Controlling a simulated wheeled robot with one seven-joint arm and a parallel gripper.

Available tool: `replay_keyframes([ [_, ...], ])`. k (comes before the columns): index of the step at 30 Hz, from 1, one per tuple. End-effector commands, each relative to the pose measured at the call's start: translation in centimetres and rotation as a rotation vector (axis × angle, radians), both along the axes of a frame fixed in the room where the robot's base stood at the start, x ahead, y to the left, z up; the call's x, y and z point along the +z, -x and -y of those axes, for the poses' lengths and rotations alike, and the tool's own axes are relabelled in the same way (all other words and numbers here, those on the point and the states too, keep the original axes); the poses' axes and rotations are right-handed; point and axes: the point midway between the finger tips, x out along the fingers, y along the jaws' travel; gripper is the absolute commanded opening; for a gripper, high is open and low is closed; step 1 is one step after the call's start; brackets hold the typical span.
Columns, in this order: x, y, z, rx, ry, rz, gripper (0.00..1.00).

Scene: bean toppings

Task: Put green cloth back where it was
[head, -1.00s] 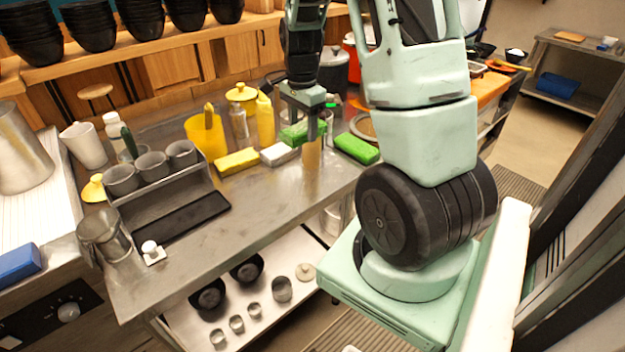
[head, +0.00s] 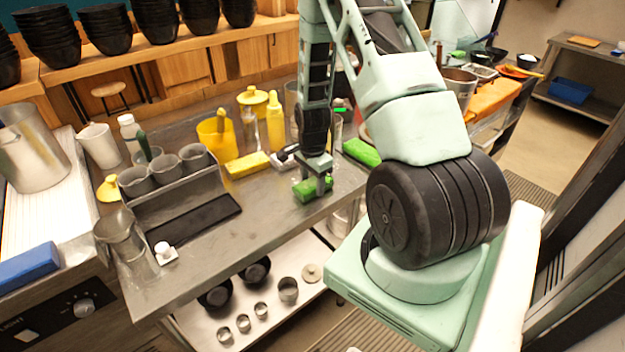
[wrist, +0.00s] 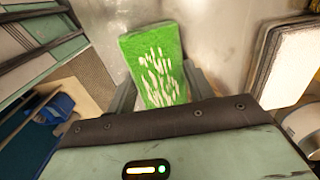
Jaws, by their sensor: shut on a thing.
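A green cloth (head: 313,190), a block-like folded piece, is between the fingers of my gripper (head: 318,181) near the front right edge of the steel table (head: 215,255). In the wrist view the green cloth (wrist: 153,55) shows pale streaks on its face and sits between the two fingers of my gripper (wrist: 161,90). My gripper is shut on it. I cannot tell whether the cloth touches the table. A second green cloth (head: 361,152) lies farther back and to the right, partly behind my arm.
A yellow cloth (head: 247,165) and a white cloth (head: 284,161) lie behind and left of my gripper. Yellow bottle (head: 275,123) and yellow container (head: 217,139) stand behind them. A grey holder with cups (head: 180,190) is at left. The table's front middle is clear.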

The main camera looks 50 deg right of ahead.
Motion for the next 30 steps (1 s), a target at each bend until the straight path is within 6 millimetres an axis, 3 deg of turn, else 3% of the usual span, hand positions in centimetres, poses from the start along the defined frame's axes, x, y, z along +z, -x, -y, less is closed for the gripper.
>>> replay_keyframes([
  [11,-0.5,0.0,0.0,0.0,0.0,0.0,0.34],
  [12,-0.5,0.0,0.0,0.0,0.0,0.0,0.58],
  [14,-0.4,0.0,0.0,0.0,0.0,0.0,0.74],
  [23,-0.2,0.0,0.0,0.0,0.0,0.0,0.74],
  [30,1.9,-0.1,0.1,0.0,0.004,0.004,0.74],
])
